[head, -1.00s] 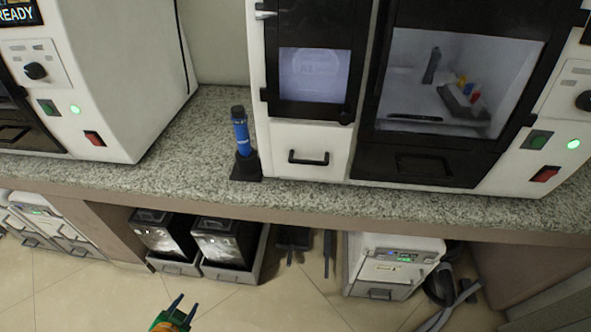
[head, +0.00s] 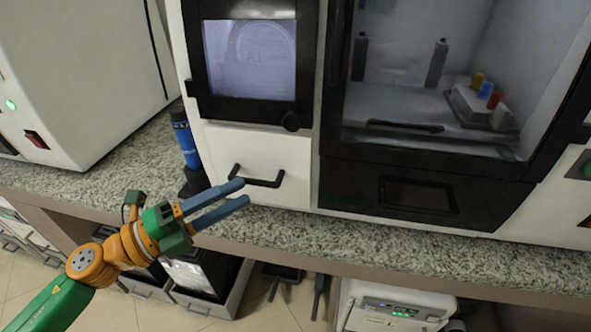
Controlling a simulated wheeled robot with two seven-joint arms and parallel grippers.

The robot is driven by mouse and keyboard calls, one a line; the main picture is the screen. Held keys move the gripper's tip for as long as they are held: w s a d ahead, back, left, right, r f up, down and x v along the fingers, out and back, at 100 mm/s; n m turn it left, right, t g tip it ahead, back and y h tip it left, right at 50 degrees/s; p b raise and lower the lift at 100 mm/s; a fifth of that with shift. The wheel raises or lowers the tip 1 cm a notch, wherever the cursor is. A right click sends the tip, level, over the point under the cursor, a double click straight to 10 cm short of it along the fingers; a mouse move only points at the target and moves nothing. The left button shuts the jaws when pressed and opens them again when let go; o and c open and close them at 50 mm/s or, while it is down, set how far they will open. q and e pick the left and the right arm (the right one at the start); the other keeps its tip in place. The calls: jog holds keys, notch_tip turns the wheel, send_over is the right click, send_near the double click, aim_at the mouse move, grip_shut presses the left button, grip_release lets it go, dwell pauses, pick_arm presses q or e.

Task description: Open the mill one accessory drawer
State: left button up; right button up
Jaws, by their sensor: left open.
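The accessory drawer is a white front panel (head: 268,158) low on the left part of the white milling machine, below a small dark-framed window. It looks shut. Its black bar handle (head: 258,178) runs across the panel. My left gripper (head: 241,193) is open and empty, with two blue-grey fingers pointing right. In the picture its fingertips lie just below and left of the handle and cover a little of that area. I cannot tell whether they touch the handle. My right gripper is not in view.
A blue cylinder in a black stand (head: 186,142) stands on the granite counter (head: 350,243) left of the drawer, close to my left arm. Another white machine (head: 75,75) is at the left. Dark bins (head: 205,275) and a white unit (head: 385,308) sit below the counter.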

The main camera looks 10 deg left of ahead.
aim_at(253, 180)
pick_arm(q)
jog(key=shift+r, duration=0.3)
jog(key=p+x, duration=0.2)
jog(key=x, duration=0.1)
jog(key=shift+w+d+r, duration=0.15)
jog(key=shift+w+r, duration=0.05)
jog(key=shift+w, duration=0.05)
jog(key=shift+w+d, duration=0.25)
jog(key=shift+d, duration=0.05)
jog(key=shift+f, duration=0.1)
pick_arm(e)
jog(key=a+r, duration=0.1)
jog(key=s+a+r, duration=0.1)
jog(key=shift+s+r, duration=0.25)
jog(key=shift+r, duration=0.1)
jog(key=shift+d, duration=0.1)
pick_arm(q)
grip_shut()
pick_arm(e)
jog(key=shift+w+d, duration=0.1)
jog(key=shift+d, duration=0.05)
